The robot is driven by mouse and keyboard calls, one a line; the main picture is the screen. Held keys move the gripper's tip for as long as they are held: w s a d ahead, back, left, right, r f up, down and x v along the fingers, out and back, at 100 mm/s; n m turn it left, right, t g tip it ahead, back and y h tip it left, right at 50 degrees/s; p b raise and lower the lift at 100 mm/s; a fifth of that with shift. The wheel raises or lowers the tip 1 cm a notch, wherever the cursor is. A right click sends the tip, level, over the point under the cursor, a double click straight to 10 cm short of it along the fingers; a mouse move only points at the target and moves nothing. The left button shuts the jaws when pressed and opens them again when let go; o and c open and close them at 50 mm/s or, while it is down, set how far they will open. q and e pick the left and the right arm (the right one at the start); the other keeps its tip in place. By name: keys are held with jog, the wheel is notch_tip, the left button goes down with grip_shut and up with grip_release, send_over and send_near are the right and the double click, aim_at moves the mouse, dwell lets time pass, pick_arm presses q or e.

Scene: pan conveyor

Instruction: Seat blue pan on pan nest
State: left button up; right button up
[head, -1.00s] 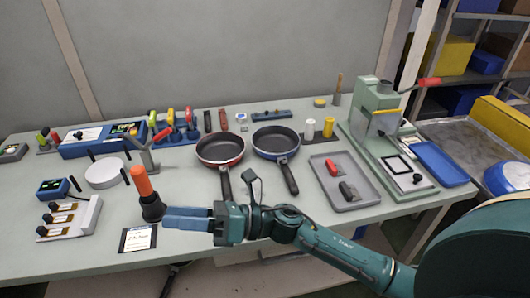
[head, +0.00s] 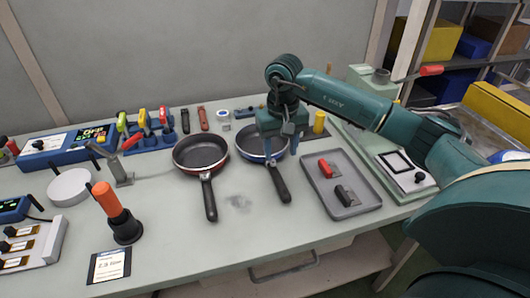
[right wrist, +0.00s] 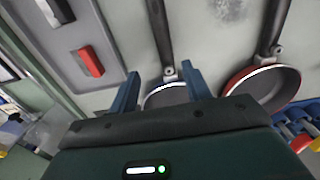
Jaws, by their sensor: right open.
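The blue pan (head: 249,149) stands on the bench right of the red pan (head: 198,153), its black handle (head: 280,184) toward the front. My right gripper (head: 286,138) points down over the pan's right side, near the handle root, and hides part of it. In the right wrist view my open fingers (right wrist: 163,90) frame part of the blue pan's rim (right wrist: 163,88); no grip shows. A white round disc (head: 71,187) with dark pegs at the left appears to be the pan nest; it is empty. My left gripper is out of view.
A grey tray (head: 350,208) with a red and a dark item lies right of the blue pan. An orange-handled tool (head: 108,200) stands upright between disc and pans. A green press stands at right, partly behind my arm.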

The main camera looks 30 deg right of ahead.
aim_at(276, 172)
notch_tip(276, 172, down, 3)
jog(key=f, duration=0.2)
jog(key=f+p, duration=0.1)
jog(key=f, duration=0.1)
jog(key=shift+w+a, duration=0.35)
jog(key=shift+f, duration=0.65)
jog(key=shift+c, duration=0.5)
grip_shut()
jog(key=shift+r, duration=0.1)
